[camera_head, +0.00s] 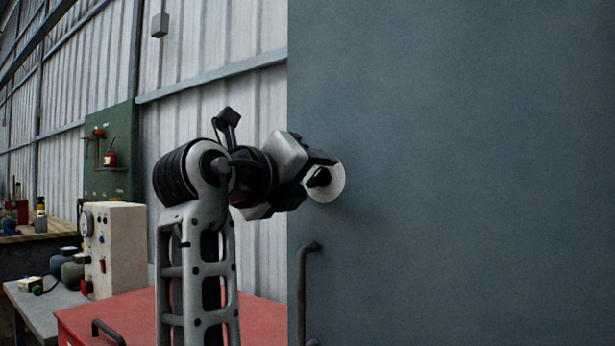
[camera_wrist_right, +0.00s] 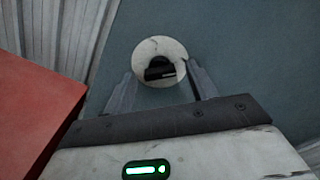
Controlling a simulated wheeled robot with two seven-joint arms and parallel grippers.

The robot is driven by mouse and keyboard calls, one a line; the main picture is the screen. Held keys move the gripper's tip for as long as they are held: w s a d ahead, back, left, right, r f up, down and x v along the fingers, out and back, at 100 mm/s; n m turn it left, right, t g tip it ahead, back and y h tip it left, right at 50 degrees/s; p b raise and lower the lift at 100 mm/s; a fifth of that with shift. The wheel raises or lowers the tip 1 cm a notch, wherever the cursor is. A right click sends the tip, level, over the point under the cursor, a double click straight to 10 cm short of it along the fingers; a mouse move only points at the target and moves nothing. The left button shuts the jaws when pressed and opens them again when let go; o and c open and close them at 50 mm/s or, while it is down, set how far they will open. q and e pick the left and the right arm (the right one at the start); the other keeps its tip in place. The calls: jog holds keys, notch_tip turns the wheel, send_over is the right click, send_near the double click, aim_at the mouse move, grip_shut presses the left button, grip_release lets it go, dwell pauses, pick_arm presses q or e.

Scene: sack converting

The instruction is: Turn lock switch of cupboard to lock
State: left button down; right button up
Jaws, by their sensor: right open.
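The cupboard (camera_head: 470,200) is a large blue-grey front filling the right of the head view. Its lock switch (camera_head: 334,188) is a pale round disc with a dark knob, near the cupboard's left edge. In the right wrist view the switch (camera_wrist_right: 148,50) shows its dark knob lying roughly level, with a slight tilt. My right gripper (camera_head: 308,172) is at the switch in the head view, partly covering it. In the wrist view its open fingers (camera_wrist_right: 163,84) stand on either side below the disc; contact with the knob cannot be told. My left gripper is out of view.
A dark bar handle (camera_head: 303,285) stands on the cupboard below the switch. A red cabinet (camera_head: 265,312) stands low at the left of the cupboard. A beige gauge box (camera_head: 118,250) and a bench with bottles lie further left.

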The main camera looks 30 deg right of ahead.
jog(key=c, duration=1)
jog(key=n, duration=0.4)
jog(key=shift+n, duration=0.4)
jog(key=n+p, duration=0.1)
jog(key=n, duration=0.3)
jog(key=n+p, duration=0.1)
jog(key=n, duration=0.4)
jog(key=shift+n+p, duration=0.55)
jog(key=shift+n, duration=1.45)
